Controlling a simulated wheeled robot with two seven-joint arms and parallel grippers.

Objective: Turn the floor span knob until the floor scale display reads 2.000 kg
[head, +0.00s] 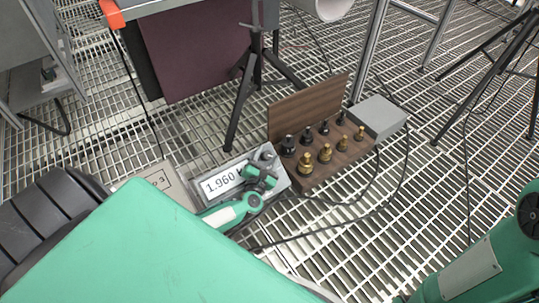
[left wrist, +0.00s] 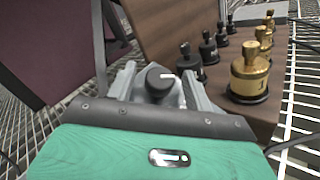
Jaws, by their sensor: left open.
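The floor scale display (head: 222,183) is a white panel reading 1.960, on a grey box on the grating. The floor span knob (left wrist: 160,82) is dark and round with a white mark; it also shows in the head view (head: 268,156) at the back of the box. My left gripper (head: 262,172) is over the right end of the box. In the left wrist view its two grey fingers stand open on either side of the knob. I cannot tell whether they touch it. My right gripper is not in view; only my right arm shows at lower right.
A wooden weight rack (head: 335,168) with several brass and black weights stands close to the right of the box. A grey box (head: 378,117) is behind it. Black cables (head: 345,204) cross the grating. A black tripod stand (head: 252,70) is behind the display.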

